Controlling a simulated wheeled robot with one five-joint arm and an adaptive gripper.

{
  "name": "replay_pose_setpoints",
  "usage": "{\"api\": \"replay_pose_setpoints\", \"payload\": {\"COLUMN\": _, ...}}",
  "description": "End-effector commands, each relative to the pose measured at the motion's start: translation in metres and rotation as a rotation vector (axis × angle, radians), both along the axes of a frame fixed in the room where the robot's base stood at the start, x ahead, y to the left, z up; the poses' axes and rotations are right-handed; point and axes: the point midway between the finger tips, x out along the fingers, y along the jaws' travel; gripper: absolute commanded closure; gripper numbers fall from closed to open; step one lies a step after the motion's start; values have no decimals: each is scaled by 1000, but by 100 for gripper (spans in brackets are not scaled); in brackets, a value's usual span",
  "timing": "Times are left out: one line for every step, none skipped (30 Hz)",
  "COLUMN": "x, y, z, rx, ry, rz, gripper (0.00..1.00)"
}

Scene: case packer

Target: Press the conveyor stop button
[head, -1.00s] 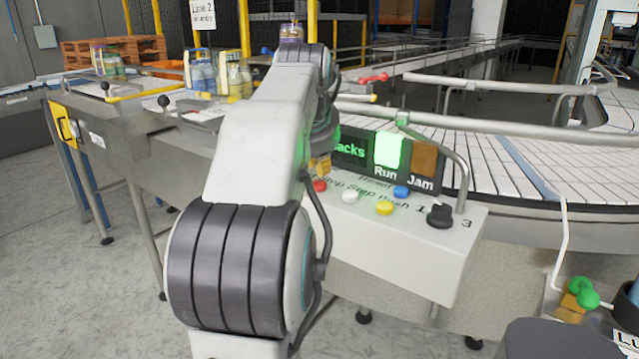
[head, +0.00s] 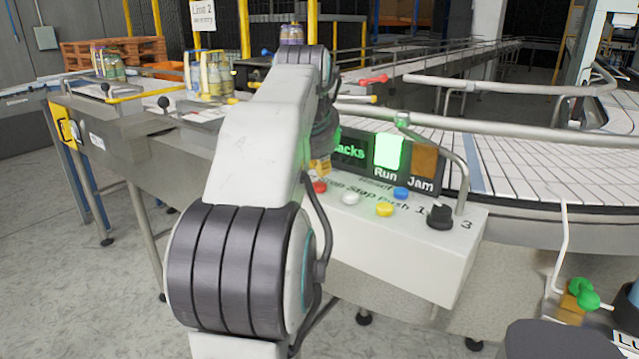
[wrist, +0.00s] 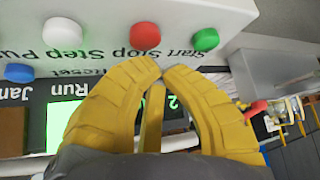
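The red stop button (head: 319,187) sits on the sloped top of a white control box (head: 395,245), partly behind my arm in the head view. In the wrist view, which is upside down, the red button (wrist: 145,36) lies by the word "Stop". A green button (wrist: 205,40) and a white button (wrist: 63,32) flank it. My gripper (wrist: 163,68) has yellow fingers with tips nearly together and nothing between them. The tips appear just short of the red button; I cannot tell any contact. In the head view my gripper (head: 322,168) is mostly hidden.
A yellow button (head: 385,209), a blue button (head: 401,193) and a black knob (head: 440,216) share the box. The green "Run" lamp (head: 389,152) is lit. A metal rail (head: 470,124) runs behind, beside the white slatted conveyor (head: 520,165). Bottle packs (head: 215,75) stand at the back left.

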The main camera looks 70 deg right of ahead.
Motion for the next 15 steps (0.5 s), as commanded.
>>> {"api": "replay_pose_setpoints", "payload": {"x": 0, "y": 0, "z": 0, "rx": 0, "ry": 0, "rz": 0, "gripper": 100}}
{"api": "replay_pose_setpoints", "payload": {"x": 0, "y": 0, "z": 0, "rx": 0, "ry": 0, "rz": 0, "gripper": 100}}
{"api": "replay_pose_setpoints", "payload": {"x": 0, "y": 0, "z": 0, "rx": 0, "ry": 0, "rz": 0, "gripper": 100}}
{"api": "replay_pose_setpoints", "payload": {"x": 0, "y": 0, "z": -1, "rx": 0, "ry": 0, "rz": 0, "gripper": 100}}
{"api": "replay_pose_setpoints", "payload": {"x": 0, "y": 0, "z": -1, "rx": 0, "ry": 0, "rz": 0, "gripper": 100}}
{"api": "replay_pose_setpoints", "payload": {"x": 0, "y": 0, "z": -2, "rx": 0, "ry": 0, "rz": 0, "gripper": 100}}
{"api": "replay_pose_setpoints", "payload": {"x": 0, "y": 0, "z": -3, "rx": 1, "ry": 0, "rz": 0, "gripper": 100}}
{"api": "replay_pose_setpoints", "payload": {"x": 0, "y": 0, "z": -4, "rx": 1, "ry": 0, "rz": 0, "gripper": 100}}
{"api": "replay_pose_setpoints", "payload": {"x": 0, "y": 0, "z": -5, "rx": 1, "ry": 0, "rz": 0, "gripper": 100}}
{"api": "replay_pose_setpoints", "payload": {"x": 0, "y": 0, "z": -6, "rx": 1, "ry": 0, "rz": 0, "gripper": 100}}
{"api": "replay_pose_setpoints", "payload": {"x": 0, "y": 0, "z": -7, "rx": 1, "ry": 0, "rz": 0, "gripper": 100}}
{"api": "replay_pose_setpoints", "payload": {"x": 0, "y": 0, "z": -8, "rx": 0, "ry": 0, "rz": 0, "gripper": 100}}
{"api": "replay_pose_setpoints", "payload": {"x": 0, "y": 0, "z": -8, "rx": 0, "ry": 0, "rz": 0, "gripper": 100}}
{"api": "replay_pose_setpoints", "payload": {"x": 0, "y": 0, "z": -9, "rx": 0, "ry": 0, "rz": 0, "gripper": 100}}
{"api": "replay_pose_setpoints", "payload": {"x": 0, "y": 0, "z": -9, "rx": 0, "ry": 0, "rz": 0, "gripper": 100}}
